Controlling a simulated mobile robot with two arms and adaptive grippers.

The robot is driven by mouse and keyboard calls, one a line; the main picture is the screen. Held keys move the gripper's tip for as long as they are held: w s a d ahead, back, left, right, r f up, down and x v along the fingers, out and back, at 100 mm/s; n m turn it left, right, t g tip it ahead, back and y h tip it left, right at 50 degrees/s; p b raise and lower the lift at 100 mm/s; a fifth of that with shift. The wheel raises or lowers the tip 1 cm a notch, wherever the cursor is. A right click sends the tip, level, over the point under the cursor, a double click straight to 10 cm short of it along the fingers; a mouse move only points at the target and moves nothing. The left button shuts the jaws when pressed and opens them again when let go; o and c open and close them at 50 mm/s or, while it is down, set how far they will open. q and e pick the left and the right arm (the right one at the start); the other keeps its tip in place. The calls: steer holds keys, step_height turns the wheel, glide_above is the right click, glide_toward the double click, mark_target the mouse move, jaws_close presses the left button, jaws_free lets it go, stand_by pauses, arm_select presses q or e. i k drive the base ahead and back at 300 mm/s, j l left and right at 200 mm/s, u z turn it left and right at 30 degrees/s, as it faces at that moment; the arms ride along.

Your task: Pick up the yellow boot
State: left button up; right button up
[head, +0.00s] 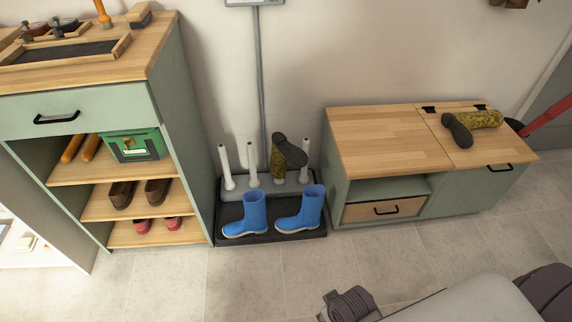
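One yellow-patterned boot with a dark sole (478,121) lies on its side on the wooden top of the low bench, its sole towards the left. A second, similar boot (278,160) is upside down over a white peg of the boot rack, sole up and tilted. My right gripper (348,304) shows as a dark shape at the bottom edge, on the floor side of the bench and well apart from both boots. Its fingers cannot be made out clearly. My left gripper is not in view.
Blue boots (254,212) stand on the dark tray (270,238) before the white pegs. The bench (385,140) has a hinged top section and a drawer. A shoe cabinet (180,110) stands at left. A red handle (548,114) leans at right. The tiled floor is clear in front.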

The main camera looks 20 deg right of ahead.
mark_target(460, 124)
steer(key=z, duration=1.9)
